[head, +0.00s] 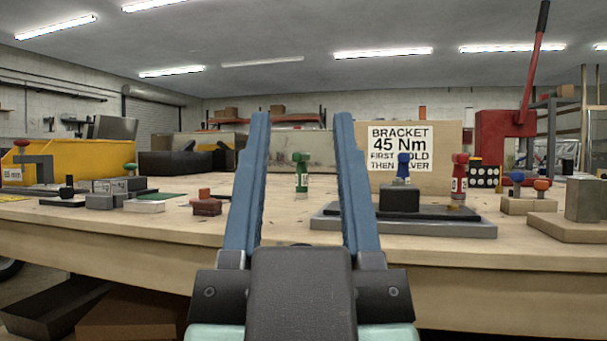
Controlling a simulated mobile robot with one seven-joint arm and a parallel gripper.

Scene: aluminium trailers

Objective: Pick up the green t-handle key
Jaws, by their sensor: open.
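A green upright piece (301,174) with a wider top and a pale label low on its body stands on the workbench (340,250). It looks like the green t-handle key, but it is too small to be sure. My gripper (304,120) is open and empty, with its two blue fingers pointing forward. The green piece shows in the gap between the fingers, apart from both, and appears farther off. A smaller green knob (130,167) shows among grey blocks at the left.
Right of my fingers, a grey tray (330,222) bears a dark block. A red labelled piece (459,175) and a blue-topped one (403,165) stand near it. A sign (399,148) and a red press (505,138) are behind. A red block (206,205) sits left of my fingers.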

